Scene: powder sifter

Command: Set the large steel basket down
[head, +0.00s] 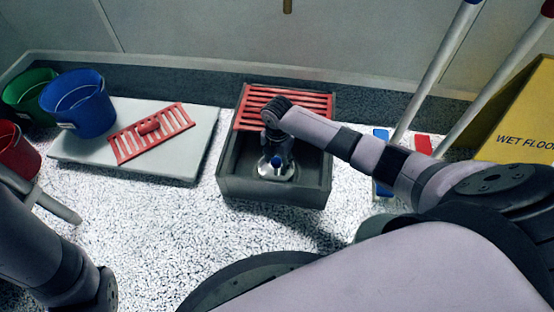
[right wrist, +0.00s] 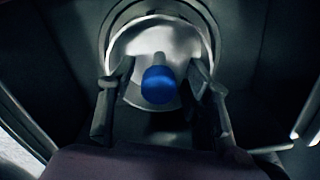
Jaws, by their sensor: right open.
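The large steel basket (head: 284,172) is a shiny round piece with a blue knob on top. It sits low inside a grey open box-like sink (head: 265,193). In the right wrist view the basket (right wrist: 158,42) rests in a round recess, its blue knob facing the camera. My right gripper (head: 275,153) reaches down into the sink over the basket. In the right wrist view its two fingers stand apart on either side of the blue knob, with a gap to it. My left arm shows at the lower left, but its gripper is not clearly seen.
A red slatted grate (head: 300,101) covers the sink's back part. To the left, a pale slab (head: 190,160) bears another red grate (head: 150,137) and a blue bucket (head: 80,103). Green and red buckets stand farther left. Mop handles and a yellow wet-floor sign (head: 522,120) stand right.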

